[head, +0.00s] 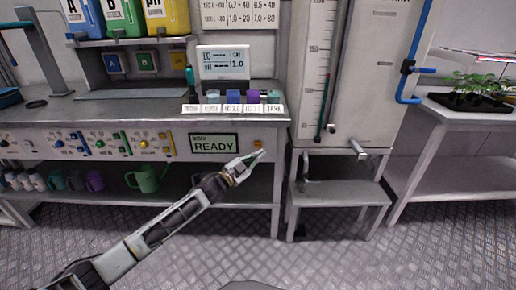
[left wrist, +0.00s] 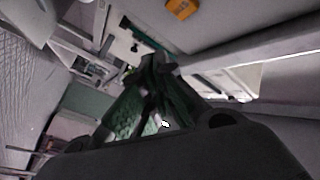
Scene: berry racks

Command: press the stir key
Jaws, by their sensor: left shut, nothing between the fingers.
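A small orange key (head: 258,144) sits on the front panel of the bench, right of the green READY display (head: 214,144). Its label is too small to read, so I cannot confirm it is the stir key. It also shows in the left wrist view (left wrist: 182,9) at the top, apart from the fingertips. My left gripper (head: 258,156) is shut and empty, its tips just below the key in the head view. Its closed green fingers also show in the left wrist view (left wrist: 158,62). Whether it touches the panel is unclear in the head view. My right gripper is not in view.
Several coloured knobs (head: 143,144) line the panel to the left. A meter (head: 224,62) and small capped containers stand on the bench top. Mugs (head: 142,179) stand on the lower shelf. A tall tank (head: 357,70) stands right of the bench.

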